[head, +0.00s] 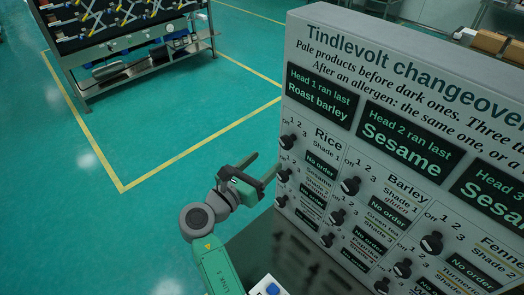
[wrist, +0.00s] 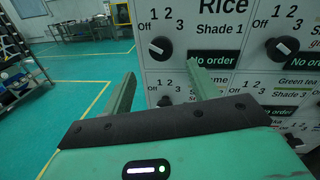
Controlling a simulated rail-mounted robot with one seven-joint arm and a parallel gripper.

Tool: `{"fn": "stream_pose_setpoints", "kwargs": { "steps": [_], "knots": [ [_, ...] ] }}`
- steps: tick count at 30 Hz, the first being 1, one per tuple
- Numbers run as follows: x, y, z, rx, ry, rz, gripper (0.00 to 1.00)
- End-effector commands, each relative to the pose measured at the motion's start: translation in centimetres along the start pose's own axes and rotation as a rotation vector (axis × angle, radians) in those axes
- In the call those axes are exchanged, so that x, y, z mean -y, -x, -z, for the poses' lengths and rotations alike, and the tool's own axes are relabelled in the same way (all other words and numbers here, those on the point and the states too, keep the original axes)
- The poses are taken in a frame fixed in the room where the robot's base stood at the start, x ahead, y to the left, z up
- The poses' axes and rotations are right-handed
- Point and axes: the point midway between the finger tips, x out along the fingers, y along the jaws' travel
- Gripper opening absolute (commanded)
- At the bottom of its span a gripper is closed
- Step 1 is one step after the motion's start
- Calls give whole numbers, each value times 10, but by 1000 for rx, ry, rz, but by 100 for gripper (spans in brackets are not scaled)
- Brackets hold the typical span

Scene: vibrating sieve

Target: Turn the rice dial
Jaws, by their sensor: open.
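The rice dial (wrist: 160,47) is a round black knob with a white mark, below the label "Rice Shade 1" on a grey panel. Its scale reads Off, 1, 2, 3, and its mark seems to lean left toward Off. The rice dial also shows in the head view (head: 289,142), at the top left of the dial rows. My gripper (head: 264,168) is open and empty in front of the panel's left edge. In the wrist view its fingers (wrist: 162,72) point at the panel, their tips just below the rice dial. I see no contact with it.
The barley dial (head: 350,186) sits right of the rice dial, and the sesame dial (head: 284,175) below it. Signs read "Roast barley" (head: 318,93) and "Sesame" (head: 408,143). Floor left of the panel is open. A metal rack (head: 130,40) stands at the back left.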

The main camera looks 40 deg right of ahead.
Motion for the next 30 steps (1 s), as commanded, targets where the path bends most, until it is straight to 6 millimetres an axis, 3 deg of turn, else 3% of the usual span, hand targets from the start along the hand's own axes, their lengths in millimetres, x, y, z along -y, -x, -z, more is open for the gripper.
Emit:
{"fn": "stream_pose_setpoints", "kwargs": {
  "steps": [4,15,25,30],
  "knots": [
    [0,-10,-2,0,-3,0,59],
    [0,-72,-2,-2,-7,-1,59],
    [0,-78,-2,-2,-8,-4,59],
    [0,-78,-2,-2,-8,-4,28]
  ]
}}
